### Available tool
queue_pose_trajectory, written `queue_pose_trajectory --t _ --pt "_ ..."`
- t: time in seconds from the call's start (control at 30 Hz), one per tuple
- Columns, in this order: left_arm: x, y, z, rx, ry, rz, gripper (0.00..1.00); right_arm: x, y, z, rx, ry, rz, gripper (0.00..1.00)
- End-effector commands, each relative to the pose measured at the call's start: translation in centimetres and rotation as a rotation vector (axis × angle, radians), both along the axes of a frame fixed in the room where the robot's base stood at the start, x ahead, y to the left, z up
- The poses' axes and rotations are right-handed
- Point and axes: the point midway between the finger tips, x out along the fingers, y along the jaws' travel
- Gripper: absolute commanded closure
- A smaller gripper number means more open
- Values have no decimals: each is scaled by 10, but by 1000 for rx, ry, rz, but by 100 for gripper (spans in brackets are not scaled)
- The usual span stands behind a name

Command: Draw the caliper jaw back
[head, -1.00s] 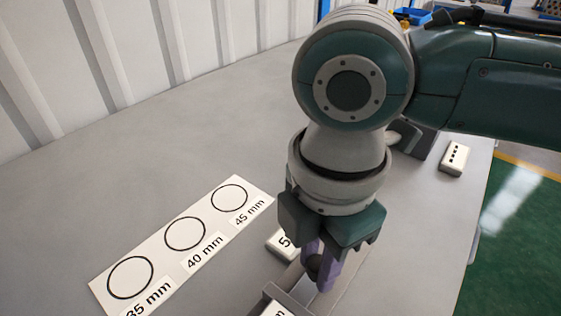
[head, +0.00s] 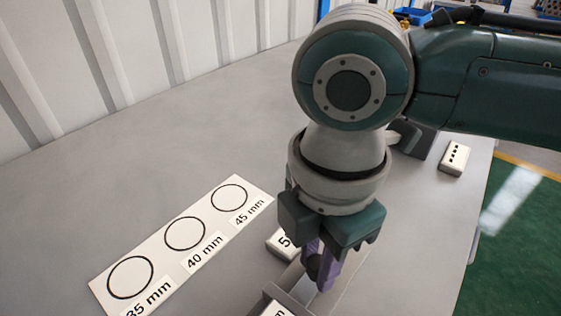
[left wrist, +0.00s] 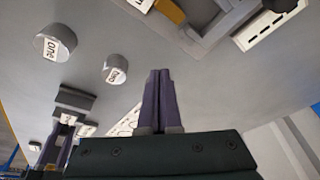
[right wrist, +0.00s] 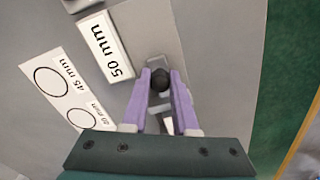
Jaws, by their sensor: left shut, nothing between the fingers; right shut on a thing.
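My right gripper (head: 322,272) points down at the caliper, a grey rail (head: 290,299) partly hidden under the gripper in the head view. Its purple fingers are shut on a round black knob (right wrist: 160,79), which sits between the fingertips in the right wrist view. The caliper's movable jaw is not clearly told apart here. A "50 mm" label block (right wrist: 105,48) lies beside the rail. My left gripper (left wrist: 155,74) shows only in the left wrist view, shut and empty, away from the caliper's knob.
A white card (head: 183,243) with circles marked 35, 40 and 45 mm lies left of the caliper. A dotted white block (head: 453,159) lies near the table's right edge.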

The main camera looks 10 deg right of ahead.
Motion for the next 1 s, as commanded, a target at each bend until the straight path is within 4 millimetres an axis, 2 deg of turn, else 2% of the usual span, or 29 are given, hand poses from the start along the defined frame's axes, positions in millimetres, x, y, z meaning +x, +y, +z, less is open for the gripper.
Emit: queue_pose_trajectory --t 0.2,0.43,0.47,0.7,1.0 --pt "0 0 15 0 0 0 100 8 -10 4 0 3 -4 100" --pt "0 0 12 0 -1 0 100 9 -12 0 -1 0 -1 100" --pt "0 0 12 0 -1 0 100 9 -12 0 -2 -1 -1 72" --pt "0 0 12 0 -1 0 100 9 -11 0 0 0 -1 44" --pt "0 0 13 0 -1 0 100 9 -11 2 1 0 0 42"
